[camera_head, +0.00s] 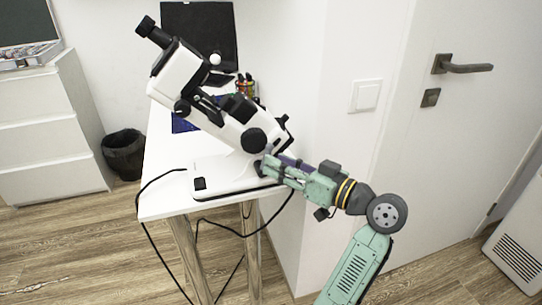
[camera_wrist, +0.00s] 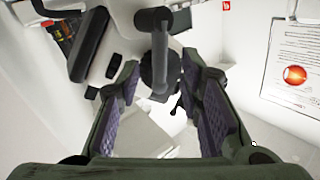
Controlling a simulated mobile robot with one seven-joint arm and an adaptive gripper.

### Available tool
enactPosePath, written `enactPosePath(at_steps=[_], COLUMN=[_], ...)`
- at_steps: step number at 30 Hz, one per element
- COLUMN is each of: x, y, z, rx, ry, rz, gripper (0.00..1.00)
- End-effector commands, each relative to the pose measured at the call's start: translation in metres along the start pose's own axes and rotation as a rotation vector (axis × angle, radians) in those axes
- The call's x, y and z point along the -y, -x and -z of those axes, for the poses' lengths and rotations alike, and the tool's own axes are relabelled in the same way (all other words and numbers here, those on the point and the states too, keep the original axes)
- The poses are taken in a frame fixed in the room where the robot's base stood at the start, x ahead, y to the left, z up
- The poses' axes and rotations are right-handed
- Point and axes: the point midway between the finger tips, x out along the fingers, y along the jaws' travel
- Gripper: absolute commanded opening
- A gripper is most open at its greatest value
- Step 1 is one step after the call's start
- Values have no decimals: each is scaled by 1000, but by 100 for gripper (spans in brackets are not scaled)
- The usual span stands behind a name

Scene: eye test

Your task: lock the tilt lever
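A white and black eye-examination device (camera_head: 210,100) stands tilted on its white base (camera_head: 215,178) on the table. A round black knob (camera_head: 254,140) sits on its side. My gripper (camera_head: 264,167) is low beside the device, by the right end of the base. In the wrist view, my gripper (camera_wrist: 160,75) is open, with purple pads apart. A grey bar (camera_wrist: 158,40) and a dark round knob (camera_wrist: 147,72) show between and beyond the fingertips. A small black lever (camera_wrist: 179,104) shows near the right finger. I cannot tell for sure which part is the tilt lever, or whether anything touches.
The white table (camera_head: 155,190) is narrow, with a black cable (camera_head: 150,185) hanging over its edge. A wall with a switch (camera_head: 366,96) and a door (camera_head: 450,130) stand to the right. A black bin (camera_head: 124,155) and drawers (camera_head: 45,130) are at left.

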Motion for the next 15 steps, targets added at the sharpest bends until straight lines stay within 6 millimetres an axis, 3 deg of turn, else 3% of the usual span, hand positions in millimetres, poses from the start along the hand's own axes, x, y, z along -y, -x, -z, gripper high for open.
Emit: enactPosePath(at_steps=[6, 15], x=[0, 0], y=[-26, -30], z=[0, 0], rx=[0, 0], ry=[-1, -1], rz=[1, -1], gripper=[34, 34])
